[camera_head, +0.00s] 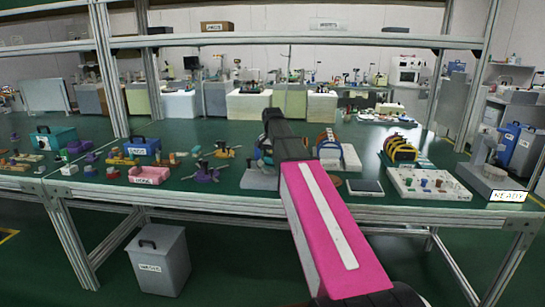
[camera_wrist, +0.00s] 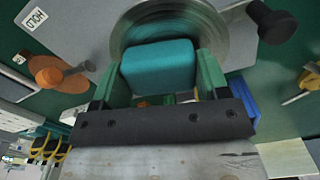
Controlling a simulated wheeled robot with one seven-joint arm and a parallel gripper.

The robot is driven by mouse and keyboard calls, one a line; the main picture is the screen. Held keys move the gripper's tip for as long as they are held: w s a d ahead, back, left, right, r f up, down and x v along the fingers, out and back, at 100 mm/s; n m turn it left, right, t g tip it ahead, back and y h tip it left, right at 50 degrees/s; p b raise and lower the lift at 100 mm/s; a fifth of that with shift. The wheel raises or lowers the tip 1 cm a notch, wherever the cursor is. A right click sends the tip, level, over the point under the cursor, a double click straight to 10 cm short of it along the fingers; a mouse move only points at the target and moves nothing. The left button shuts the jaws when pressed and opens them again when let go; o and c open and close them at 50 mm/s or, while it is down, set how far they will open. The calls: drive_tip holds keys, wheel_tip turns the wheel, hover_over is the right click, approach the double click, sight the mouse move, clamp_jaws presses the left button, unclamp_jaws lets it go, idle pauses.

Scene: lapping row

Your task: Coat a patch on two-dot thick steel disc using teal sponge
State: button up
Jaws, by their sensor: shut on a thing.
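My gripper (camera_wrist: 163,70) is shut on the teal sponge (camera_wrist: 160,63), with one green finger on each side of it. The sponge lies over the near part of a round grey steel disc (camera_wrist: 168,25) in the wrist view. It looks in contact with the disc, but the exact gap cannot be told. A darker, streaked round area shows on the disc. No dots can be made out on it. In the head view my arm hides the disc and most of the gripper; a grey plate (camera_head: 261,181) shows beside it on the bench.
A black knob (camera_wrist: 275,20) stands right of the disc. On the bench, a pink bin (camera_head: 149,175), a white tray (camera_head: 428,184) and a grey stand marked READY (camera_head: 490,180) stand around.

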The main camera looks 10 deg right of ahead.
sight(268, 166)
drive_tip(key=shift+s+a+f, duration=0.1)
drive_tip(key=shift+s+a, duration=0.15)
drive_tip(key=shift+s, duration=0.55)
drive_tip(key=shift+s+a, duration=0.25)
drive_tip(key=shift+s, duration=0.55)
drive_tip(key=shift+w+a, duration=0.2)
drive_tip(key=shift+a, duration=0.35)
drive_tip(key=shift+w+d, duration=0.4)
drive_tip(key=shift+w, duration=0.9)
drive_tip(key=shift+w+d, duration=0.4)
drive_tip(key=shift+w, duration=0.85)
drive_tip(key=shift+w+d, duration=0.4)
drive_tip(key=shift+w, duration=0.9)
drive_tip(key=shift+s, duration=0.1)
drive_tip(key=shift+s+a, duration=0.4)
drive_tip(key=shift+s, duration=0.85)
drive_tip(key=shift+s+a, duration=0.45)
drive_tip(key=shift+s, duration=0.8)
drive_tip(key=shift+s+a, duration=0.4)
drive_tip(key=shift+s, duration=0.85)
drive_tip(key=shift+r, duration=3)
drive_tip(key=shift+r, duration=0.15)
